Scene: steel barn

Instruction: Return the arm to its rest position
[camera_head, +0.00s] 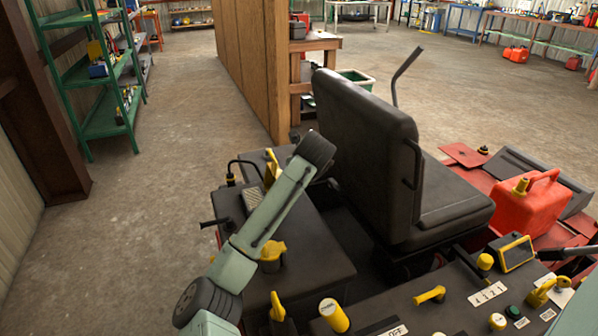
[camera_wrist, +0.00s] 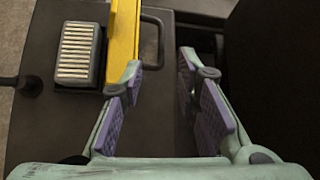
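My arm (camera_head: 272,215), pale green with dark joints, reaches up from the lower middle over a dark riding machine, left of its black seat. Its far end is at the seat back's left edge in the head view, and my gripper does not show clearly there. In the wrist view my gripper (camera_wrist: 160,68) is open, with purple pads apart and nothing between them. It is over the machine's dark top panel. The left fingertip overlaps the near end of a yellow bar (camera_wrist: 123,35); I cannot tell if they touch. A ribbed pedal (camera_wrist: 78,55) is left of the bar.
The black seat (camera_head: 370,150) stands close right of my arm. Yellow levers and knobs, including a yellow knob (camera_head: 271,253), rise from the panels around it. A red fuel can (camera_head: 528,205) is at the right. Open concrete floor (camera_head: 170,170) lies left, before green shelves (camera_head: 100,90).

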